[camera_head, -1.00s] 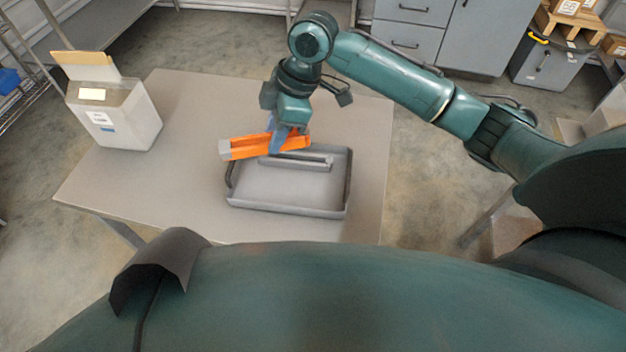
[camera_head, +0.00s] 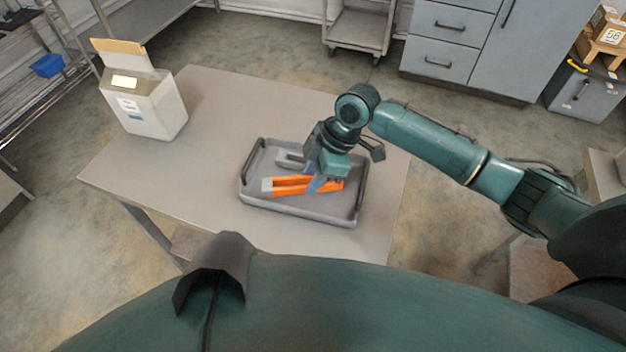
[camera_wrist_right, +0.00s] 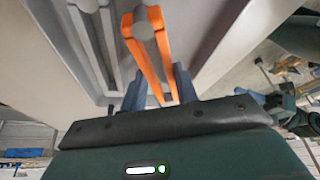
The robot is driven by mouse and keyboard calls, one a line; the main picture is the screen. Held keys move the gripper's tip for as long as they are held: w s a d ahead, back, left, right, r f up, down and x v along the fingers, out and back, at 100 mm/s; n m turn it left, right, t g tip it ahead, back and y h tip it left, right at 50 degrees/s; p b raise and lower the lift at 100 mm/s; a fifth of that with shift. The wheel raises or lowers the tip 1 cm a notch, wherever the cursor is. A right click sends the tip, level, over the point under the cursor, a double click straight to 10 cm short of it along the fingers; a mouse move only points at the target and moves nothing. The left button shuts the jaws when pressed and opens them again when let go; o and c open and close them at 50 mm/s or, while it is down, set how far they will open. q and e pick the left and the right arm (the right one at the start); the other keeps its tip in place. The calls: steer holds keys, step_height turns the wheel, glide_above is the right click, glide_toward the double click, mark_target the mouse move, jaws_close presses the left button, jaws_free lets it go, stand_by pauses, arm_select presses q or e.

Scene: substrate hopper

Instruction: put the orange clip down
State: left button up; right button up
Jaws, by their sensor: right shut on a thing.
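The orange clip (camera_head: 290,181) has two long orange arms and grey tips, and lies level over the grey tray (camera_head: 292,205). My right gripper (camera_head: 316,186) is shut on the clip near its right end. The clip also shows in the right wrist view (camera_wrist_right: 150,62), with its grey tips away from my right gripper (camera_wrist_right: 160,92). I cannot tell whether the clip touches the tray floor. My left gripper is not in view.
A grey clip-like piece (camera_head: 291,160) lies in the tray behind the orange clip. A white open box (camera_head: 152,110) stands at the table's left. The table (camera_head: 215,110) is clear between box and tray. Grey drawers (camera_head: 450,45) stand beyond.

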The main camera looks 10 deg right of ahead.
steer(key=shift+f, duration=1)
steer(key=shift+f, duration=0.2)
steer(key=o, duration=0.9)
steer(key=shift+o, duration=0.2)
steer(key=v, duration=1.2)
steer(key=shift+r+p, duration=0.2)
steer(key=shift+p, duration=0.1)
